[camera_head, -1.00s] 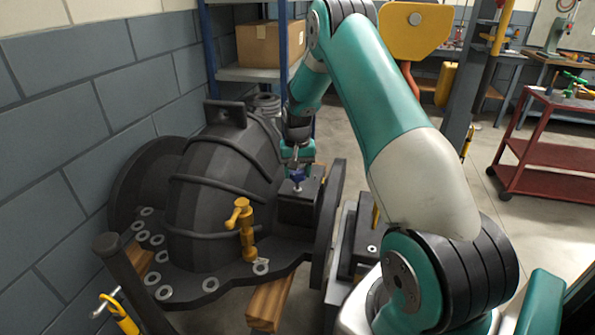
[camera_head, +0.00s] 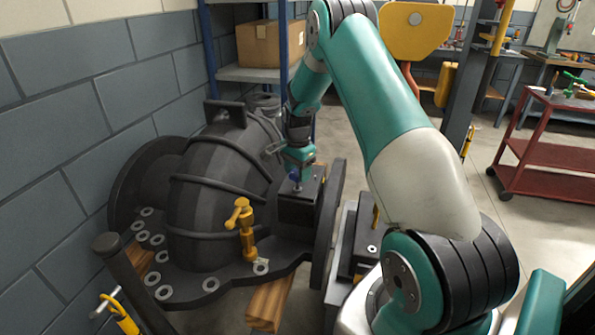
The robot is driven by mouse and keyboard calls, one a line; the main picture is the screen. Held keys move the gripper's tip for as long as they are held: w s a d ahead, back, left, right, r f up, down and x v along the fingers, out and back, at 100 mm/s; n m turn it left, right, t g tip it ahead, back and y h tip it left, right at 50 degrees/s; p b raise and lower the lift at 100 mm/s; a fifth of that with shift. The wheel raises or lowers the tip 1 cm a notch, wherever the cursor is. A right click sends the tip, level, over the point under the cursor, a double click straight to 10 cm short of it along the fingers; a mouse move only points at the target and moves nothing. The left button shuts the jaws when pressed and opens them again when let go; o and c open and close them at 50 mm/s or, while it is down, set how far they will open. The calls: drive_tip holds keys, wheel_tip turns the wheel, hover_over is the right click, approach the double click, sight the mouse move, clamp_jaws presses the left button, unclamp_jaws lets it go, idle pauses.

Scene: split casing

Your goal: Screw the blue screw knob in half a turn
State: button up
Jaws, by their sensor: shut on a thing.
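The blue screw knob (camera_head: 294,176) stands on top of a dark block (camera_head: 300,208) at the right side of the dark split casing (camera_head: 215,195). My gripper (camera_head: 295,172) reaches down over the knob from above and is shut on it. The jaws hide much of the knob; only a small blue part shows below them. A thin stem under the knob meets the block's top.
A yellow clamp (camera_head: 244,228) stands on the casing flange in front of the dome. Wooden beams (camera_head: 268,300) lie under the casing. A block wall is at the left, a shelf with a cardboard box (camera_head: 270,44) behind, and a red cart (camera_head: 550,145) at the right.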

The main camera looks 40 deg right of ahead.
sight(297, 172)
drive_tip(key=shift+w+d+r+m, duration=0.1)
drive_tip(key=shift+r+m, duration=0.05)
drive_tip(key=shift+m, duration=0.65)
drive_tip(key=o, duration=0.9)
wheel_tip(297, 172, up, 17)
drive_tip(key=shift+r+b, duration=0.15)
drive_tip(key=shift+b, duration=0.7)
